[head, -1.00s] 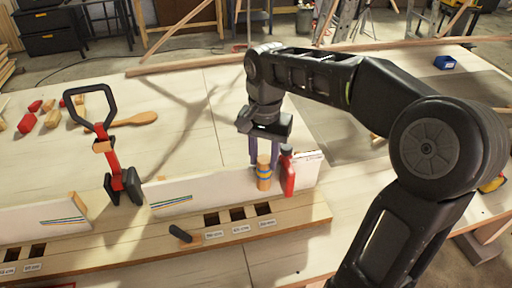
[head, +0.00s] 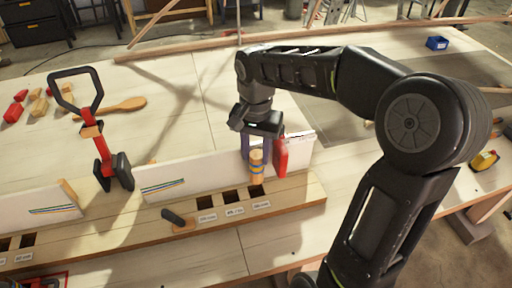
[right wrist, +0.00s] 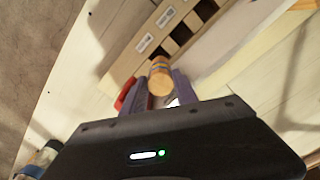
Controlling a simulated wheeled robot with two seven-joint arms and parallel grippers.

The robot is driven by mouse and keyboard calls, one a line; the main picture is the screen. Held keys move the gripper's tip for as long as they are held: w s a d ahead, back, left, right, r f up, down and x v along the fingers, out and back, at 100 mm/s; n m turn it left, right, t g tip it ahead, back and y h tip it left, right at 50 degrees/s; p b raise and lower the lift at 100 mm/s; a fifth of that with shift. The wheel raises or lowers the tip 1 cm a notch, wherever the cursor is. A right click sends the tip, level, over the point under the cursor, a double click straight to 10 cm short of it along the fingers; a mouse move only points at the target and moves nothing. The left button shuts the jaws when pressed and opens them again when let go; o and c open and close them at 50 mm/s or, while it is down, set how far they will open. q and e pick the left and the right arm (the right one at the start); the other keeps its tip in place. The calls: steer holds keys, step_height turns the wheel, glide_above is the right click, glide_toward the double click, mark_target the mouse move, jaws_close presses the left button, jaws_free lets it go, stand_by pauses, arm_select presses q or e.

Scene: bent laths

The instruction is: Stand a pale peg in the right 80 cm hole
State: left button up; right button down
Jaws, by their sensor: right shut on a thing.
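My right gripper (head: 257,150) is shut on a pale wooden peg (head: 257,167) with a blue band. It holds the peg upright, its lower end just over or behind the rightmost visible hole (head: 258,191) of the wooden hole strip (head: 300,193); I cannot tell whether it has entered. The right wrist view shows the peg (right wrist: 160,78) between the fingers, near the dark holes (right wrist: 170,46). Two more holes lie to the left, one here (head: 232,196). The hole labels (head: 235,211) are too small to read surely. My left gripper is not in view.
A red bottle (head: 281,157) stands close right of the peg. A white board (head: 205,178) runs behind the strip. A red-and-black clamp (head: 104,150) stands at left.

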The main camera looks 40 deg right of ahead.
mark_target(256, 170)
steer(key=shift+f+b, duration=1)
steer(key=shift+f, duration=0.75)
steer(key=shift+s+a, duration=0.15)
steer(key=shift+f+b, duration=1.3)
steer(key=shift+f, duration=0.2)
steer(key=c, duration=0.9)
jaws_free()
